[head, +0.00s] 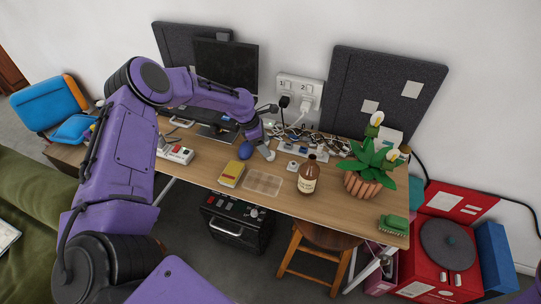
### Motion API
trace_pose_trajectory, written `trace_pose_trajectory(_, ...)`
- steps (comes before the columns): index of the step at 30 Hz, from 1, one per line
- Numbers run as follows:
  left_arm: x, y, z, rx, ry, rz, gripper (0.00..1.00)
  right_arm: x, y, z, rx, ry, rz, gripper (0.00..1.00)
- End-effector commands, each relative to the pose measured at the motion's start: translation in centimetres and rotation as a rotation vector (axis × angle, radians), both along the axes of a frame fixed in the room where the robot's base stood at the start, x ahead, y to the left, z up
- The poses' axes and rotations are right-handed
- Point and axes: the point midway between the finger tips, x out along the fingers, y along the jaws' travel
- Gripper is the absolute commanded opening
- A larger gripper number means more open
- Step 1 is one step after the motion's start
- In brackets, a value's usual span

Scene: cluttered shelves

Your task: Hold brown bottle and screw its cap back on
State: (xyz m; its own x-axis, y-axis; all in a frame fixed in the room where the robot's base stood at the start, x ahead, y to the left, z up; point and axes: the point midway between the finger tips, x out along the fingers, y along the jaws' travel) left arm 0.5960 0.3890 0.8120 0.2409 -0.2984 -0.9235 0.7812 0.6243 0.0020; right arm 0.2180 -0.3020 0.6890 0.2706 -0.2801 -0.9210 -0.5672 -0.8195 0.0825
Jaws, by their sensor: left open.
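The brown bottle (308,178) stands upright on the wooden desk, right of its middle, with a pale label on its front. Its neck looks dark and narrow, and I make out no cap on it. A small whitish piece (292,166) lies on the desk just left of the bottle; I cannot tell whether it is the cap. My left gripper (268,154) is open and points down over the desk, left of the bottle and apart from it. It is small in the view, and I see nothing between its fingers. My right gripper is not in view.
A potted plant (366,185) stands close right of the bottle. Cables and plugs (315,142) clutter the back. A green brush (393,224) lies near the right corner.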

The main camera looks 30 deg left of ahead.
Motion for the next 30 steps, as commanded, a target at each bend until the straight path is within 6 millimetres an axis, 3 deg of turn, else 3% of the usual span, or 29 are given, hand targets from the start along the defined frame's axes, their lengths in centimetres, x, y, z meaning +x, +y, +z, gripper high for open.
trace_pose_trajectory(7,0.6,-1.2,-3.7,0.001,0.002,0.001,0.69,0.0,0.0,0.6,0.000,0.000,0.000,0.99)
trace_pose_trajectory(19,0.8,-1.4,-4.1,0.001,0.001,0.000,0.69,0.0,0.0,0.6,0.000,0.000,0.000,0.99)
trace_pose_trajectory(24,0.8,-1.4,-4.1,0.001,0.001,0.000,0.14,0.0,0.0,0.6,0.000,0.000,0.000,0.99)
trace_pose_trajectory(30,0.8,-1.4,-4.1,0.001,0.001,0.000,0.10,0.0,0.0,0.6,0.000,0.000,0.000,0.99)
